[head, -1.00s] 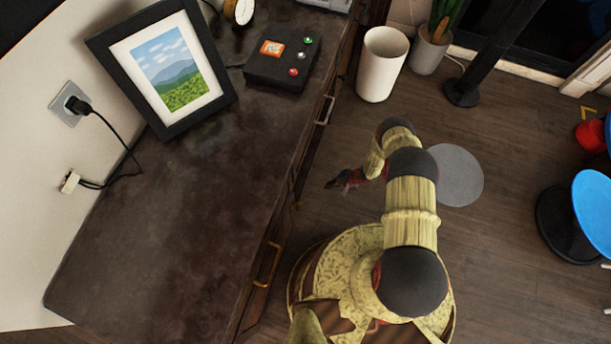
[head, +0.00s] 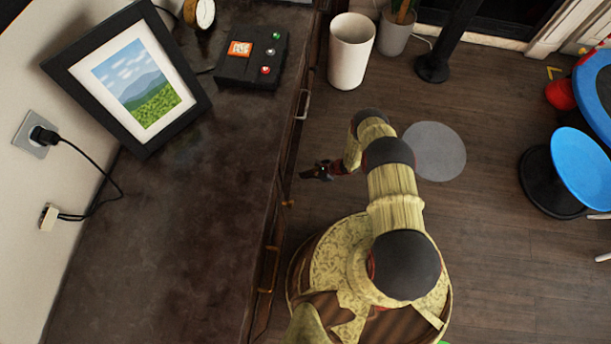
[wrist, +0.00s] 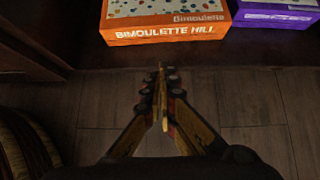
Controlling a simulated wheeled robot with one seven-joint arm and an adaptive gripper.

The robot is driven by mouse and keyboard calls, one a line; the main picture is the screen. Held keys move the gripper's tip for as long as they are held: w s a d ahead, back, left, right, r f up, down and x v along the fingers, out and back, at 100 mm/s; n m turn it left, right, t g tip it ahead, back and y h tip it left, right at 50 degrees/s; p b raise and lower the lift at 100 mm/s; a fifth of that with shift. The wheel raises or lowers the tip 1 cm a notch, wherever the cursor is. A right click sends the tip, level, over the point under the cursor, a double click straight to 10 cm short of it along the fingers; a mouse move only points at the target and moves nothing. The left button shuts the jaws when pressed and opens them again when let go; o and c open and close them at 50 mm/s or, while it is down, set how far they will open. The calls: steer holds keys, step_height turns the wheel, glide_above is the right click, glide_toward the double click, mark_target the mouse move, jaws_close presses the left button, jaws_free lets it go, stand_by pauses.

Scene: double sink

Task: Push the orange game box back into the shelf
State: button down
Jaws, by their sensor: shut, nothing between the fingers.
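The orange game box (wrist: 166,26), with white lettering "BIMOULETTE HILL" on its front side, lies flat at the top of the wrist view. Its upper face is white with coloured spots. My gripper (wrist: 162,72) is shut and empty, and its tips point at the box's front side. In the picture the tips sit just below the box's lower edge, and I cannot tell how large the gap is. In the head view my gripper (head: 306,173) is beside the front of the dark cabinet (head: 180,215). The head view does not show the box.
A purple box (wrist: 275,14) lies to the right of the orange one. A dark panel (wrist: 35,40) stands to its left. Tiled or plank floor (wrist: 255,100) shows below. A white bin (head: 350,50) stands on the floor beyond my arm.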

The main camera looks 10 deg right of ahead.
steer(key=b+x, duration=0.2)
steer(key=x, duration=0.5)
steer(key=shift+b, duration=0.3)
steer(key=shift+w+a+r, duration=0.1)
steer(key=shift+w+a, duration=0.05)
steer(key=shift+a, duration=0.4)
steer(key=shift+w+a+r, duration=0.1)
steer(key=shift+w+a, duration=0.1)
steer(key=shift+a, duration=0.35)
steer(key=shift+w+a+b, duration=0.2)
steer(key=shift+a+b, duration=0.15)
steer(key=shift+a, duration=0.2)
